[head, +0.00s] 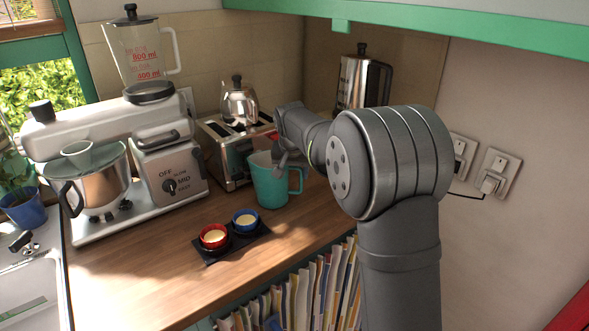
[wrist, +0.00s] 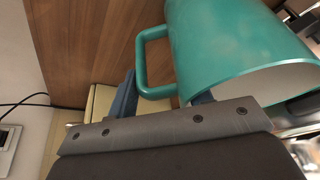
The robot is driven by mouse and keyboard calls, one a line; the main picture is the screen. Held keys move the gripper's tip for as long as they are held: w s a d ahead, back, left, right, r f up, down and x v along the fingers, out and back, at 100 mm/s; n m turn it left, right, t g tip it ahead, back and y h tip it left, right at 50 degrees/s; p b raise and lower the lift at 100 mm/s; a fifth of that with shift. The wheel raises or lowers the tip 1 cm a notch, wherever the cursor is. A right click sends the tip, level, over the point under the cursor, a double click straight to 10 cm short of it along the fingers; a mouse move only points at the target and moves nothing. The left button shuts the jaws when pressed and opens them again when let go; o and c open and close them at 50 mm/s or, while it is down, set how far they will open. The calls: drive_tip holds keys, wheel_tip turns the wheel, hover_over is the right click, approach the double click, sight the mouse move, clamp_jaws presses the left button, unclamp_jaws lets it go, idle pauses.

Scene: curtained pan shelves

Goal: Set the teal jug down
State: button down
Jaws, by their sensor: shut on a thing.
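The teal jug (head: 266,187) is upright over the wooden counter, in front of the toaster. It also fills the upper right of the wrist view (wrist: 225,50), its handle (wrist: 143,62) on the left there. My gripper (head: 287,163) comes from the right at the jug's upper handle side. In the wrist view my gripper (wrist: 165,95) has one blue finger left of the handle and the other by the rim, so it is shut on the jug. The exact contact is partly hidden. I cannot tell whether the jug's base touches the counter.
A dark tray (head: 257,238) with a red bowl (head: 214,239) and a blue bowl (head: 246,222) lies in front of the jug. The toaster (head: 232,160) is close behind, and a stand mixer (head: 165,177) stands left. The front left counter is clear.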

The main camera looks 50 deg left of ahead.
drive_tip(key=shift+f, duration=0.2)
idle(0.6)
drive_tip(key=c, duration=0.6)
unclamp_jaws()
drive_tip(key=shift+c, duration=0.2)
drive_tip(key=shift+f, duration=0.1)
drive_tip(key=v, duration=1.7)
drive_tip(key=shift+r, duration=0.25)
clamp_jaws()
